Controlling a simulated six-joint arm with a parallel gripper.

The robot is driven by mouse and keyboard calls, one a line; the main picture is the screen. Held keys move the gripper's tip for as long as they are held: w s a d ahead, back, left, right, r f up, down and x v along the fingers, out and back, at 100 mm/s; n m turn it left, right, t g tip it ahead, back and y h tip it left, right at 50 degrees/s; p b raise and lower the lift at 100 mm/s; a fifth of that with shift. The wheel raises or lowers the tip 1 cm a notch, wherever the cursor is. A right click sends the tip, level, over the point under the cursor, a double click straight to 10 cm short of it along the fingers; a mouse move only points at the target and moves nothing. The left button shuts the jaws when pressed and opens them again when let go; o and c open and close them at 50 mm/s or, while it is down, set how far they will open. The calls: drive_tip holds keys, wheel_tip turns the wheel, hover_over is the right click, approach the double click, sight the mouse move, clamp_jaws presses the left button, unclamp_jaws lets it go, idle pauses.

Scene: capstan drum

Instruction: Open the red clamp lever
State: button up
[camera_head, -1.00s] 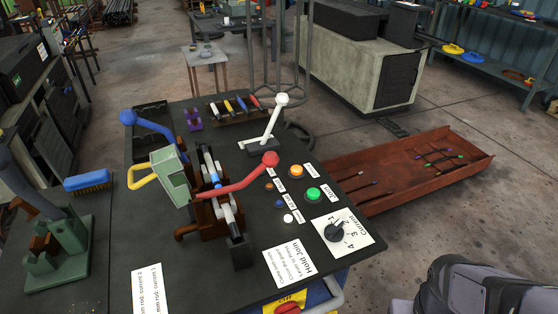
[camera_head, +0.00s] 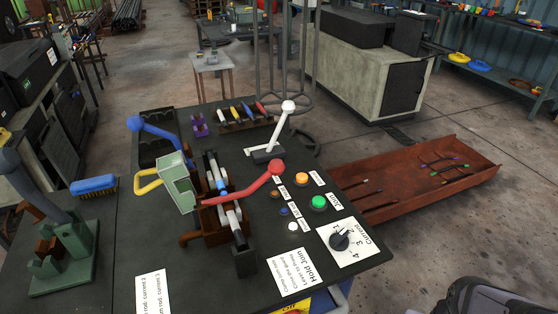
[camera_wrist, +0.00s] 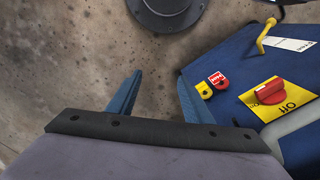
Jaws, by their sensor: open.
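The red clamp lever (camera_head: 247,189) is in the middle of the bench in the head view. Its round knob end points up and right, and its other end meets the clamp fixture (camera_head: 212,222), which holds light rods with a blue section. A blue lever (camera_head: 158,130) stands at the fixture's far left. My gripper (camera_wrist: 158,98) shows only in the wrist view. Its jaws are apart and empty, over bare floor beside the bench's side. The red lever is not in the wrist view, so the gripper is well away from it.
A white lever (camera_head: 277,133) stands behind the red one. Push buttons (camera_head: 318,202) and a current dial (camera_head: 340,239) lie to its right. A pale green box (camera_head: 176,182) with a yellow handle is to its left. In the wrist view, a red switch (camera_wrist: 269,92) is on the bench's side.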

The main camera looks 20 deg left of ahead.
drive_tip(key=w+a+r+m+t+p, duration=0.1)
drive_tip(key=w+r+p, duration=0.2)
drive_tip(key=r+p, duration=0.65)
drive_tip(key=w+a+r+p, duration=0.2)
drive_tip(key=w+r+p, duration=0.2)
drive_tip(key=r+p, duration=0.55)
drive_tip(key=w+a+r+m+t+p, duration=0.1)
drive_tip(key=w+r+p, duration=0.2)
drive_tip(key=r+p, duration=0.65)
wheel_tip(320, 180, up, 5)
drive_tip(key=m+g+y, duration=0.3)
drive_tip(key=m+y, duration=0.2)
drive_tip(key=m, duration=0.4)
hover_over(279, 161)
drive_tip(key=d, duration=0.3)
drive_tip(key=shift+w+a+f+p, duration=0.15)
drive_tip(key=shift+w+a+p, duration=0.05)
drive_tip(key=shift+p, duration=0.25)
drive_tip(key=shift+a, duration=0.15)
drive_tip(key=shift+p+x, duration=1.15)
drive_tip(key=shift+x, duration=2.45)
drive_tip(key=shift+c, duration=0.7)
clamp_jaws()
